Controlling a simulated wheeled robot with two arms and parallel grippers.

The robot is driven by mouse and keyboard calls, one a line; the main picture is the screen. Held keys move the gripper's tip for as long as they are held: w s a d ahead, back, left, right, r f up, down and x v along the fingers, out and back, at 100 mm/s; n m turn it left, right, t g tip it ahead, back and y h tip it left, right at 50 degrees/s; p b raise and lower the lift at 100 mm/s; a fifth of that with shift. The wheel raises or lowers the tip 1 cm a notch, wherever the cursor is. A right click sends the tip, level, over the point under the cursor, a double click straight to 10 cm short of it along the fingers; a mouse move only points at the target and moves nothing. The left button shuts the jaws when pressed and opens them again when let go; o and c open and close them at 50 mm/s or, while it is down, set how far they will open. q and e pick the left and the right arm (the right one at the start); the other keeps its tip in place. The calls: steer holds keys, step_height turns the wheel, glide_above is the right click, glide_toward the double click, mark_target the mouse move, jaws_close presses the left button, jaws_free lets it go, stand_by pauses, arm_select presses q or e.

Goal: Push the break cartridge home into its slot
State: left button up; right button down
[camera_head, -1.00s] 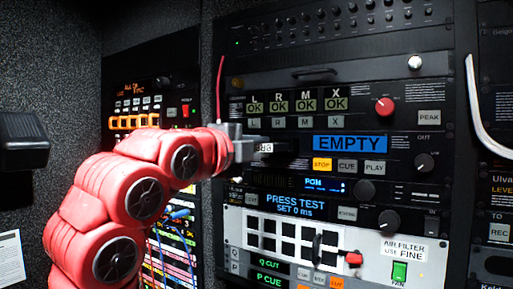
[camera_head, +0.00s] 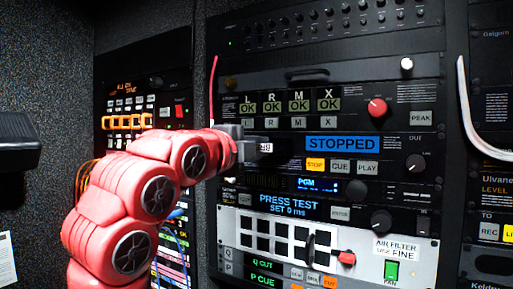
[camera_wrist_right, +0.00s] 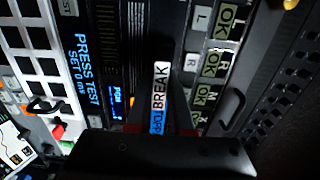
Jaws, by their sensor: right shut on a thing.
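The break cartridge (camera_head: 264,148) is a dark block with a white label at the left of the player panel, level with the blue display (camera_head: 342,144), which reads STOPPED. In the right wrist view its label reads BREAK (camera_wrist_right: 161,84). My right gripper (camera_head: 243,143), on the red arm, is shut on the cartridge; in the wrist view its dark fingers (camera_wrist_right: 160,122) flank the label. The cartridge's far end and the slot mouth are hidden, so its exact depth cannot be told. My left gripper is not in view.
Below the display are STOP, CUE and PLAY buttons (camera_head: 341,167). A red knob (camera_head: 377,107) is to the upper right. A white panel (camera_head: 410,270) with a handle is lower down. A white cable (camera_head: 466,110) hangs at the right.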

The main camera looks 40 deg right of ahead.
steer(key=c, duration=0.7)
jaws_free()
steer(key=shift+c, duration=0.2)
steer(key=shift+a, duration=0.1)
steer(key=shift+a+f+b, duration=0.1)
steer(key=shift+a+b, duration=0.1)
steer(key=shift+b, duration=0.1)
steer(key=b+v, duration=0.1)
steer(key=v, duration=1.6)
steer(key=shift+b, duration=0.4)
steer(key=shift+s+d, duration=0.1)
steer(key=shift+s, duration=0.05)
